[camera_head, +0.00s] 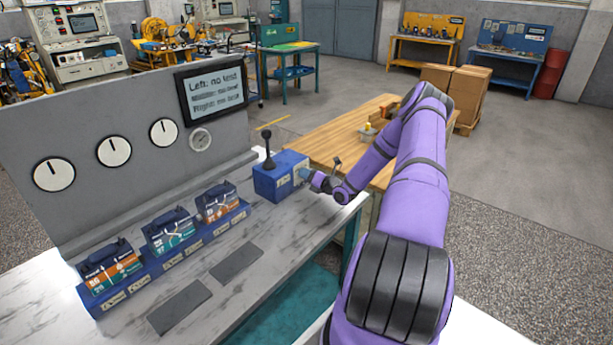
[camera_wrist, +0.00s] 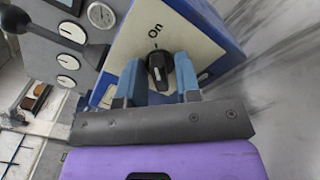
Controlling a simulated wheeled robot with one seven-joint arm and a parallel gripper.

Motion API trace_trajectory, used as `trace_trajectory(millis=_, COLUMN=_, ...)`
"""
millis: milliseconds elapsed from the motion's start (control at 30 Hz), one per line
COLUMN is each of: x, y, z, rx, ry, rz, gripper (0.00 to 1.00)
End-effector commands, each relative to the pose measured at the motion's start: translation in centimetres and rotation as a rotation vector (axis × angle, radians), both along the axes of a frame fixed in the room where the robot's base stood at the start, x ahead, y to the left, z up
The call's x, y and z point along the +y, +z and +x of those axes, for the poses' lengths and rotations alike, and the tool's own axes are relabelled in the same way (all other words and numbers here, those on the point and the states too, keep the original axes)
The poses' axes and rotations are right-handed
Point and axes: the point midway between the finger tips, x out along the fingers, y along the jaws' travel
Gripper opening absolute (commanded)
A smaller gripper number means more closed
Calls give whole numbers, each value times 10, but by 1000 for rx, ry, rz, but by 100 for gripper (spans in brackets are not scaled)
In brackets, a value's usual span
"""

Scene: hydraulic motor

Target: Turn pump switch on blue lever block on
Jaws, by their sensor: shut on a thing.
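The blue lever block (camera_head: 276,180) stands at the right end of the marble-topped bench, with a black lever (camera_head: 268,150) upright on top. In the wrist view, its side plate (camera_wrist: 185,40) carries the word "On" above a black rotary pump switch (camera_wrist: 160,70). My gripper (camera_wrist: 162,85) is at that plate, with its two blue fingers on either side of the switch, shut on it. The switch's light mark points roughly up toward the "On" label. In the head view, my gripper (camera_head: 305,176) meets the block's right side, and the switch is hidden there.
A grey panel with dials (camera_head: 113,150) and a screen (camera_head: 212,88) stands behind the bench. Several battery-like blocks sit in a blue rack (camera_head: 180,262) at left. A wooden table (camera_head: 330,140) lies behind my arm. Two dark pads (camera_head: 236,262) lie on the bench front.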

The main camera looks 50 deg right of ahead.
Motion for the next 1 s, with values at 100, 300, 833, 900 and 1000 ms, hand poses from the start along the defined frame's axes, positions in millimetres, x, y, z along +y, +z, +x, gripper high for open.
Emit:
trace_trajectory(millis=100, x=0, y=-1, z=-1, rx=4, ry=-1, rz=14, gripper=8)
trace_trajectory(millis=300, x=0, y=-2, z=-1, rx=5, ry=-1, rz=18, gripper=8)
trace_trajectory(millis=833, x=0, y=-1, z=-1, rx=3, ry=0, rz=16, gripper=39)
trace_trajectory(millis=900, x=-1, y=-1, z=-5, rx=3, ry=-1, rz=16, gripper=39)
trace_trajectory(millis=1000, x=-2, y=-1, z=-15, rx=3, ry=-1, rz=15, gripper=39)
